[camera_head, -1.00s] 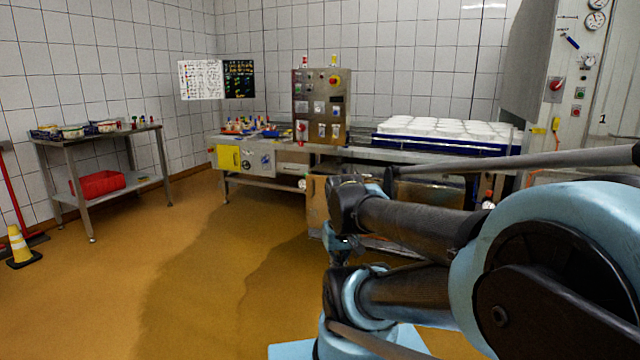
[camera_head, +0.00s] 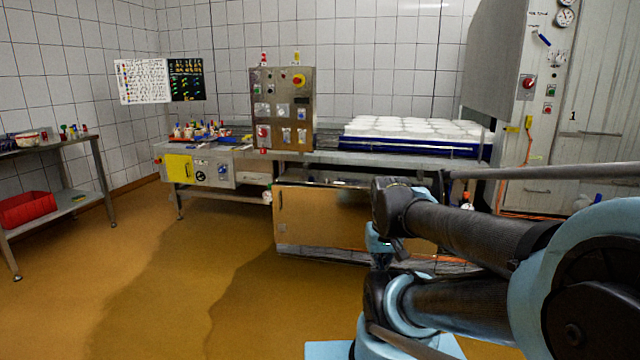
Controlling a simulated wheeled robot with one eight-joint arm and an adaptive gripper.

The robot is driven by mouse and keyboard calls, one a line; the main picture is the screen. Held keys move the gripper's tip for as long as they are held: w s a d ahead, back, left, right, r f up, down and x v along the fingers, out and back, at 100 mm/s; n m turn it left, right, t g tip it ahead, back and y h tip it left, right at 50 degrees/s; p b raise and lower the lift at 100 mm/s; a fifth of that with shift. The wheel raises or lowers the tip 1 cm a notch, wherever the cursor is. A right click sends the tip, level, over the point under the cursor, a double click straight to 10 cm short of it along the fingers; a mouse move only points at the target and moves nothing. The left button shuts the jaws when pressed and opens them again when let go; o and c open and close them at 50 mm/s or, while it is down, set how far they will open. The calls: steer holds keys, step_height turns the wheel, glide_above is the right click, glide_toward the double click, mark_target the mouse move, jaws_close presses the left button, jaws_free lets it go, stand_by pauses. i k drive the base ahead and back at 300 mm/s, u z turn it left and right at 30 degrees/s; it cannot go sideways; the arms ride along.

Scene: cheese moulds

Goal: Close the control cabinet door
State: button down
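A low metal cabinet stands under the bench, with a flat front door (camera_head: 322,220) that reflects the orange floor. A small handle shows near the door's left edge. A dark gap shows above the door's top edge, and the door seems to stand out from the bench front; I cannot tell how far it is open. My folded arm covers its right side. A control box (camera_head: 265,135) with buttons and a red knob stands on the bench above. I cannot make out my gripper's fingers; only my arm links show, apart from the door as far as I can see.
The bench carries white moulds (camera_head: 415,130) in a blue tray and small bottles at the left. A side table (camera_head: 85,143) with a red bin (camera_head: 28,208) stands at the left. A tall grey machine (camera_head: 515,95) is at the right. The floor (camera_head: 150,270) in front is clear.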

mark_target(303, 215)
steer(key=z, duration=0.15)
steer(key=i, duration=1.1)
steer(key=u, duration=0.5)
steer(key=i, duration=0.6)
steer(key=u, duration=0.3)
